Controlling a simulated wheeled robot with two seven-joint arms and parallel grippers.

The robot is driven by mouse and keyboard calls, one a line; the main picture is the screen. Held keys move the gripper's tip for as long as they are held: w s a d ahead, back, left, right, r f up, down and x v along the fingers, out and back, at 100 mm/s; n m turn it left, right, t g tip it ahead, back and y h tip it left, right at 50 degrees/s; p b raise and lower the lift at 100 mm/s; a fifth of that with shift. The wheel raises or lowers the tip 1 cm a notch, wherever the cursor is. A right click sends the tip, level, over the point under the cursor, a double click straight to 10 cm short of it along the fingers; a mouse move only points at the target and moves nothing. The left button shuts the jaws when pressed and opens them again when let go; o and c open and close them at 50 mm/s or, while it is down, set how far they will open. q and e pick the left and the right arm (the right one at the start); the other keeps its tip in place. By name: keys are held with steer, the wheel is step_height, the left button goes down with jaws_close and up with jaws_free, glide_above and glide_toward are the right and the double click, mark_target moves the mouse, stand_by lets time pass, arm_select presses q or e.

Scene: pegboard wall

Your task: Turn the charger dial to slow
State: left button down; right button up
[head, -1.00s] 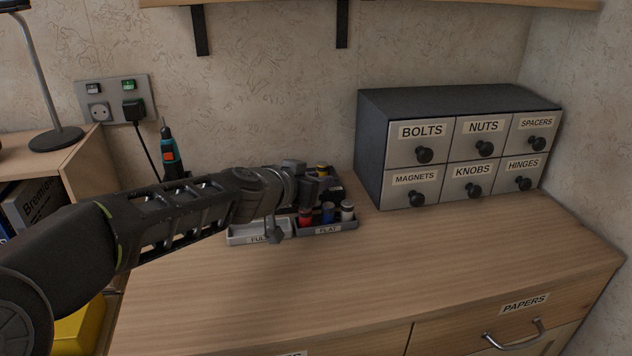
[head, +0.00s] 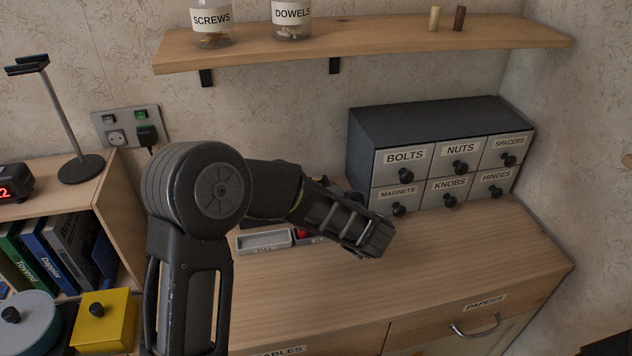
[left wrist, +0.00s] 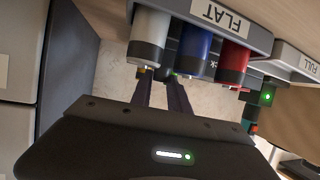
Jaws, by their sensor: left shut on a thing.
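The charger (left wrist: 208,74) shows in the left wrist view, upside down, as a dark body behind the cells, with a piece of lettering on it. Its dial is mostly hidden by the cells and my fingers. My left gripper (left wrist: 161,82) reaches past the white cell (left wrist: 150,38) and the blue cell (left wrist: 196,42) to the charger, its fingers close together. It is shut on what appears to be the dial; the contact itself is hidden. I cannot read the dial's setting. My right gripper is not in view.
The grey FLAT tray (left wrist: 228,18) holds the white, blue and red (left wrist: 234,62) cells close to my fingers. The FULL tray (head: 264,243) is beside it. The drawer cabinet (head: 430,125) stands right of the arm; a shelf (head: 370,40) hangs above. The front counter is clear.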

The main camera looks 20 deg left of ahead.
arm_select(q)
steer(key=n+g+y+p, duration=0.1)
steer(key=n+g+p, duration=0.1)
steer(key=n+g, duration=0.1)
steer(key=shift+w+d+r+y+p, duration=0.1)
steer(key=shift+w+d+y+p, duration=0.05)
steer(key=shift+y+p, duration=0.25)
steer(key=shift+n+g+y+p, duration=0.3)
steer(key=shift+n+g+p, duration=0.2)
steer(key=shift+g+p, duration=0.15)
steer(key=shift+f, duration=0.2)
steer(key=c, duration=1.3)
jaws_free()
steer(key=shift+o, duration=0.2)
steer(key=shift+v, duration=3.85)
steer(key=shift+r, duration=0.1)
